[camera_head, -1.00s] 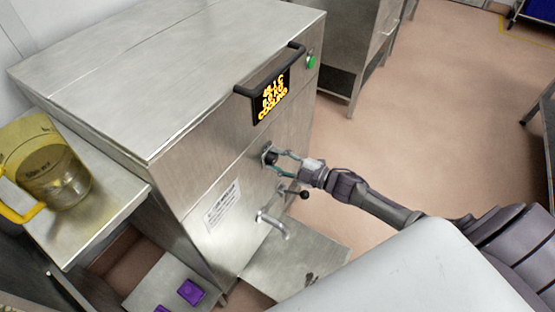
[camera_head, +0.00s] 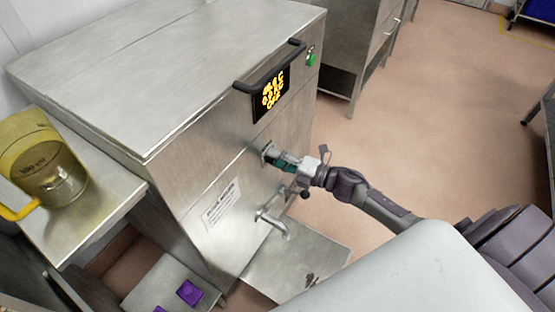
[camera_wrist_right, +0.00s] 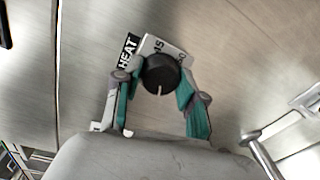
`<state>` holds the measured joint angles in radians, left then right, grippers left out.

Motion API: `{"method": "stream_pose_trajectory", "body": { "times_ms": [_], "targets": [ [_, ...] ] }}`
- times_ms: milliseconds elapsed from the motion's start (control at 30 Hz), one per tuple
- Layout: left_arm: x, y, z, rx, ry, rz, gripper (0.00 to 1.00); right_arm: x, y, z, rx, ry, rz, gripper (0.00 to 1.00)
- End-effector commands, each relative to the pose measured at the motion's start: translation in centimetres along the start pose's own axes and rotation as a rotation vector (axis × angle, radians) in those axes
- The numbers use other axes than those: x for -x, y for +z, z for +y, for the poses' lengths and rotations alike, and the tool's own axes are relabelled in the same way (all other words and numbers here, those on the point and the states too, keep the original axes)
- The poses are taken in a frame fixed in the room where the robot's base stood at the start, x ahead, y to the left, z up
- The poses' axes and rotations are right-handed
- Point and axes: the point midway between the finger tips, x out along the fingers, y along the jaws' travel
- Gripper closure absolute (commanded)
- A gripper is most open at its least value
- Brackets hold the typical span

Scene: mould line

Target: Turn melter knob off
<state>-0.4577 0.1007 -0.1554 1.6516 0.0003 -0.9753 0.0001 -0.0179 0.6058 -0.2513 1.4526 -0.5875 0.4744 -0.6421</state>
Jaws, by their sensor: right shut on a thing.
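The steel melter (camera_head: 200,150) stands in the middle of the head view, with a lit display (camera_head: 270,94) on its front. The display's bottom line is a short word, too blurred to read surely. The black round melter knob (camera_wrist_right: 160,72) sits beside a HEAT label (camera_wrist_right: 128,52) in the right wrist view. Its white mark points toward the bottom of that view. My right gripper (camera_head: 276,157) is at the melter front, its teal fingers shut on either side of the knob, which they mostly hide in the head view. My left gripper is out of view.
A tap (camera_head: 272,222) with a black-tipped lever juts out below the knob. A black handle bar (camera_head: 270,68) and a green button (camera_head: 311,60) are higher up. A yellow jug (camera_head: 45,165) stands on the left side table. The floor at right is open.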

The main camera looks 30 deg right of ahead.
Motion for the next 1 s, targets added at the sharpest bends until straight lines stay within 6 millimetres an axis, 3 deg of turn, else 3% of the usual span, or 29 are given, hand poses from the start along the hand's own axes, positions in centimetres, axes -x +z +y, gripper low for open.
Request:
{"method": "stream_pose_trajectory", "body": {
  "times_ms": [333, 867, 900, 1000],
  "targets": [
    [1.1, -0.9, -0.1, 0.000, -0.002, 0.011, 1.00, 0.0, 0.0, -0.1, 0.131, -0.009, -0.007, 0.95],
    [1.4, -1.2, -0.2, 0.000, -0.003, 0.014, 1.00, 0.0, 0.0, 0.0, 0.153, -0.010, -0.009, 0.95],
    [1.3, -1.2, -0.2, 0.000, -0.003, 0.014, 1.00, 0.0, 0.0, 0.0, 0.153, -0.010, -0.009, 0.53],
    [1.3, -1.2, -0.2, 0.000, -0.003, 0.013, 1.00, 0.0, 0.0, 0.0, 0.152, -0.009, -0.008, 0.36]
  ]
}}
